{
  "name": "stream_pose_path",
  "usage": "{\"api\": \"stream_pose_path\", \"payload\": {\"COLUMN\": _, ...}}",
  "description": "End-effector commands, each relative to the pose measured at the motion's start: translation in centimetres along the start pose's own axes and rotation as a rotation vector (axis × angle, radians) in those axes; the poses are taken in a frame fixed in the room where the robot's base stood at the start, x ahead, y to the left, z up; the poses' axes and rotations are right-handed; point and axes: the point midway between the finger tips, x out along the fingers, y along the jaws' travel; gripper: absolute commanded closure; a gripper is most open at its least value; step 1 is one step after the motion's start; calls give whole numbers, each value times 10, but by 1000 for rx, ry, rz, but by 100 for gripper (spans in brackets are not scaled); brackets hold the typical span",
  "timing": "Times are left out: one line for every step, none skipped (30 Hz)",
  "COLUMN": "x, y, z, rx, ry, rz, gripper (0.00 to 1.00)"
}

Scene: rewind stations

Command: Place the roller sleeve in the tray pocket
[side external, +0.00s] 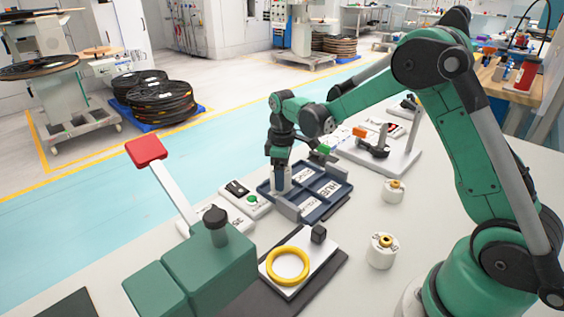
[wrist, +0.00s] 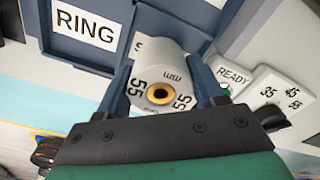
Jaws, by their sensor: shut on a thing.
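The roller sleeve (wrist: 160,95) is a white cylinder marked 55 mm with a brass-coloured bore, end-on to the wrist camera. My gripper (wrist: 162,78) is shut on it, a blue finger on each side. In the side external view my gripper (side external: 281,172) points down at the left end of the dark blue tray (side external: 318,208). The sleeve is small there, and I cannot tell whether it touches the pocket floor. The tray (wrist: 85,52) also shows behind the sleeve in the wrist view, with a RING label. The sleeve hides part of another label.
Two white rollers (side external: 393,191) (side external: 381,251) stand right of the tray. A yellow ring (side external: 288,266) lies on a white plate in front. A red-ended lever (side external: 146,152) and a green-button box (side external: 252,200) are left. A READY sign (wrist: 233,77) is beside the tray.

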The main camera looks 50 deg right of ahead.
Motion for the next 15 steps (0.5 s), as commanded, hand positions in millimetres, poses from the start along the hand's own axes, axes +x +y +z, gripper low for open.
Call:
{"api": "stream_pose_path", "payload": {"x": 4, "y": 0, "z": 0, "rx": 0, "ry": 0, "rz": 0, "gripper": 100}}
{"api": "stream_pose_path", "payload": {"x": 5, "y": 0, "z": 0, "rx": 0, "ry": 0, "rz": 0, "gripper": 100}}
{"api": "stream_pose_path", "payload": {"x": 5, "y": 0, "z": 0, "rx": 0, "ry": 0, "rz": 0, "gripper": 100}}
{"api": "stream_pose_path", "payload": {"x": 5, "y": 0, "z": 0, "rx": 0, "ry": 0, "rz": 0, "gripper": 100}}
{"api": "stream_pose_path", "payload": {"x": 5, "y": 0, "z": 0, "rx": 0, "ry": 0, "rz": 0, "gripper": 100}}
{"api": "stream_pose_path", "payload": {"x": 5, "y": 0, "z": 0, "rx": 0, "ry": 0, "rz": 0, "gripper": 100}}
{"api": "stream_pose_path", "payload": {"x": 5, "y": 0, "z": 0, "rx": 0, "ry": 0, "rz": 0, "gripper": 100}}
{"api": "stream_pose_path", "payload": {"x": 5, "y": 0, "z": 0, "rx": 0, "ry": 0, "rz": 0, "gripper": 100}}
{"api": "stream_pose_path", "payload": {"x": 5, "y": 0, "z": 0, "rx": 0, "ry": 0, "rz": 0, "gripper": 100}}
{"api": "stream_pose_path", "payload": {"x": 6, "y": 0, "z": 0, "rx": 0, "ry": 0, "rz": 0, "gripper": 100}}
{"api": "stream_pose_path", "payload": {"x": 6, "y": 0, "z": 0, "rx": 0, "ry": 0, "rz": 0, "gripper": 100}}
{"api": "stream_pose_path", "payload": {"x": 8, "y": 0, "z": 0, "rx": 0, "ry": 0, "rz": 0, "gripper": 100}}
{"api": "stream_pose_path", "payload": {"x": 8, "y": 0, "z": 0, "rx": 0, "ry": 0, "rz": 0, "gripper": 36}}
{"api": "stream_pose_path", "payload": {"x": 8, "y": 0, "z": 0, "rx": 0, "ry": 0, "rz": 0, "gripper": 27}}
{"api": "stream_pose_path", "payload": {"x": 8, "y": 0, "z": 0, "rx": 0, "ry": 0, "rz": 0, "gripper": 16}}
